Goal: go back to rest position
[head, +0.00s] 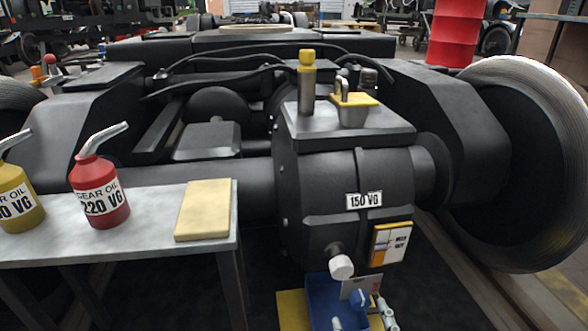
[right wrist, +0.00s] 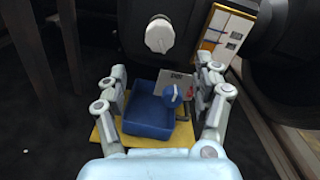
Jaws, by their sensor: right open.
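My right gripper (head: 362,313) shows at the bottom of the head view, low in front of the black gearbox (head: 335,190). The tray also shows in the head view (head: 322,300). My left gripper is out of view.
A bench (head: 130,235) at left carries a yellow oil can (head: 18,200), a red oil can (head: 98,195) and a tan pad (head: 204,210). The gearbox has a white knob (head: 341,267) above the tray. A large wheel (head: 525,165) stands at right.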

